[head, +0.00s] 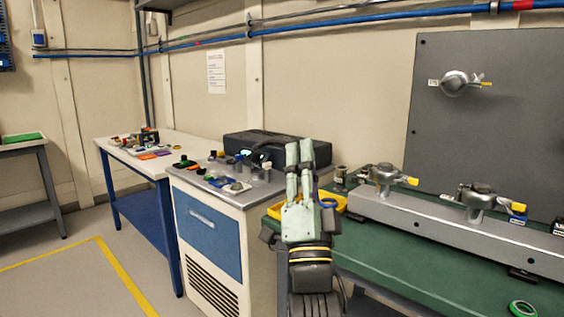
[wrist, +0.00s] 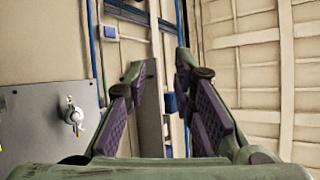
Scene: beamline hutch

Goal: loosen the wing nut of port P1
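Three metal clamped ports are in the head view. One (head: 456,83) is on the upright grey panel, one (head: 383,174) is on the left of the bench rail, and one (head: 478,196) is farther right on it. Each has a yellow-tipped part at its right side and a small label too small to read, so I cannot tell which is P1. The panel port also shows at the left in the wrist view (wrist: 72,116). My gripper (head: 299,148) points up, left of the rail and apart from all ports. Its fingers (wrist: 160,68) are spread and empty.
The grey rail (head: 440,222) lies along the green bench (head: 400,262). A green ring (head: 522,309) lies at the bench front. A yellow tray (head: 333,202) is behind my gripper. A white cabinet (head: 255,235) with small items stands left. Open floor is at lower left.

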